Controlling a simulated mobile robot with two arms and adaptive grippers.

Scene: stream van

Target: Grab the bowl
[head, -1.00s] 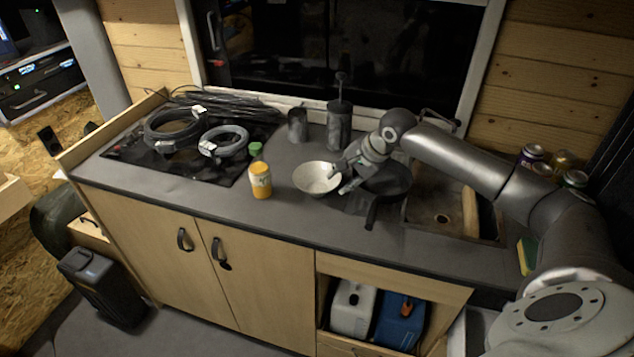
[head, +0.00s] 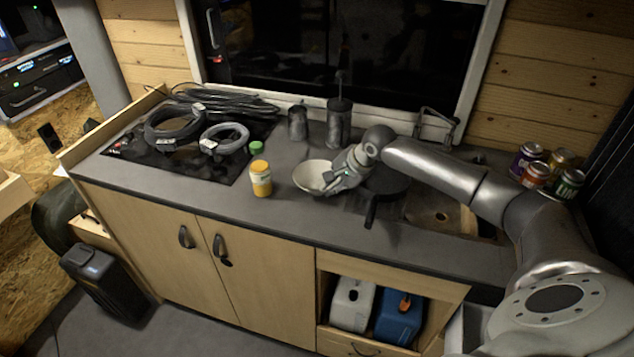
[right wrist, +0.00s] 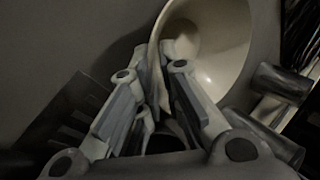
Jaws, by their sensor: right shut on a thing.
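The bowl (head: 311,175) is pale cream and stands on the grey counter near its middle; the right wrist view shows its inside (right wrist: 228,45). My right gripper (head: 336,183) is at the right side of the bowl, shut on its rim. In the right wrist view the fingers (right wrist: 160,82) pinch the wall from both sides. The gripper covers the bowl's right edge in the head view. I cannot tell whether the bowl is clear of the counter. My left gripper is not in view.
A jar with a yellow lid (head: 260,180) stands left of the bowl. A dark pan (head: 386,182) lies just right of it, beside the sink (head: 440,215). A dark canister (head: 339,125) and a cup (head: 297,124) stand behind. Coiled cables (head: 173,128) cover the hob.

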